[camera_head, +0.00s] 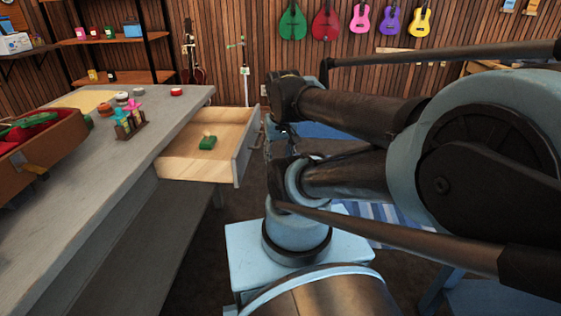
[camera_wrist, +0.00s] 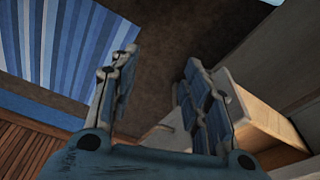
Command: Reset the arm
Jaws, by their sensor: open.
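My arm (camera_head: 345,175) is folded on the right side of the head view, with its links bent back over its base. In the wrist view my gripper (camera_wrist: 160,68) has its two fingers spread apart, with nothing between them. Past the fingers the wrist view shows dark floor. The open wooden drawer (camera_wrist: 262,110) shows behind and to the right of the right finger. In the head view the gripper is not clearly made out among the arm links.
The pulled-out drawer (camera_head: 240,155) holds a small green object (camera_head: 207,143) and juts out close to my arm's left. A grey workbench (camera_head: 90,215) carries a brown case (camera_head: 45,150), small bottles in a rack (camera_head: 130,124) and round tins. A blue striped rug (camera_wrist: 60,45) lies on the floor.

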